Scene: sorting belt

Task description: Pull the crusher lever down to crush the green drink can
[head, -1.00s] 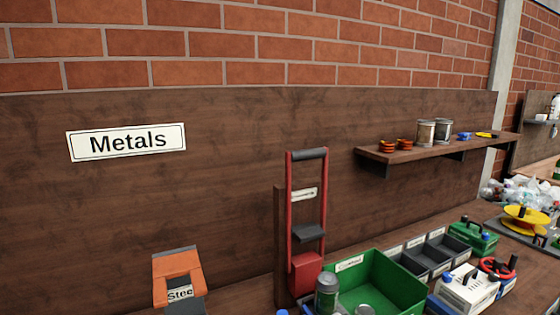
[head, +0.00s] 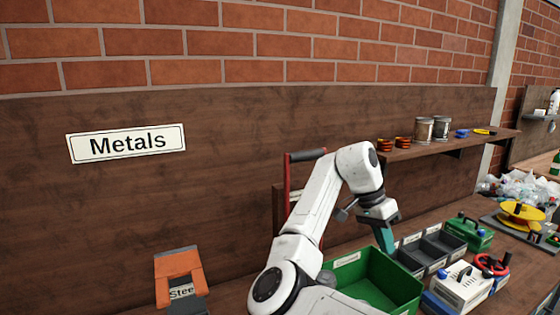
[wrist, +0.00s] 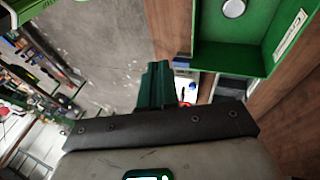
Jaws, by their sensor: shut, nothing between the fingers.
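The crusher stands against the dark wooden wall panel. Its lever is raised, with a black handle (head: 307,155) on top and a red side bar (head: 288,180). My white arm covers most of the frame, the other bar and the base. My gripper (head: 387,240) has teal fingers pointing down, to the right of and below the handle and apart from it, near the green bin's far right side. In the wrist view the gripper (wrist: 157,85) is shut and empty. No can is clearly seen as the green drink can; the crusher's inside is hidden.
The green bin (head: 400,295) sits right of the crusher; a silver can end (wrist: 234,8) shows inside it in the wrist view. A wall shelf (head: 455,143) holds tins and coils above my gripper. An orange-topped steel container (head: 178,272) stands left.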

